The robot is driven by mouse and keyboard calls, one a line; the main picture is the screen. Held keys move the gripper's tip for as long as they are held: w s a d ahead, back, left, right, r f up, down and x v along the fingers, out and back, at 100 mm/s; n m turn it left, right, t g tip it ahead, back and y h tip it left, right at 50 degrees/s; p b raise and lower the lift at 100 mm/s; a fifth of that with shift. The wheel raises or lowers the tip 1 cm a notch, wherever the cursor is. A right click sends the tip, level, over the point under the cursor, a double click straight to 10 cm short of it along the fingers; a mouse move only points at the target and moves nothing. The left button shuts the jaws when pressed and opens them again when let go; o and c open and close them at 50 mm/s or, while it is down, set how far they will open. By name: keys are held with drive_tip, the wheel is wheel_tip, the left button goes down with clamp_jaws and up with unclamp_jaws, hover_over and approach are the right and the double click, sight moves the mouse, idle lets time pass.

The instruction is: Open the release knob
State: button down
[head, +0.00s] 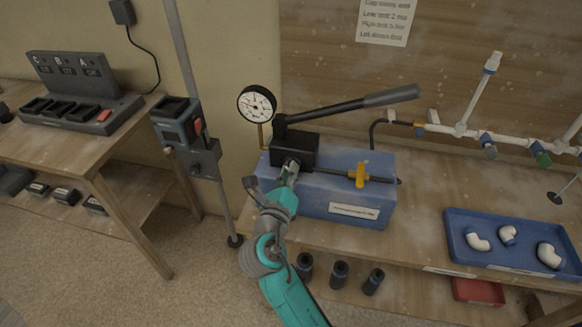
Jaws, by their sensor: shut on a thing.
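A blue test pump (318,200) stands on the wooden bench, with a black pump block (300,150) on its top left. My teal arm reaches up from below, and my gripper (291,168) is at the front face of the black block, shut on the release knob there. The fingers hide nearly all of the knob, so how far it is turned cannot be seen. A yellow valve handle (361,172) stands upright on the pipe to the right, apart from my gripper.
A black pump lever (350,107) slopes over the pump, and a round gauge (257,104) stands left of it. A blue tray (475,257) with white elbows lies at right. White piping (462,130) runs behind. A grey pole (188,70) stands left of my arm.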

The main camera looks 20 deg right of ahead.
drive_tip(key=c, duration=1.1)
unclamp_jaws()
drive_tip(key=shift+v, duration=6)
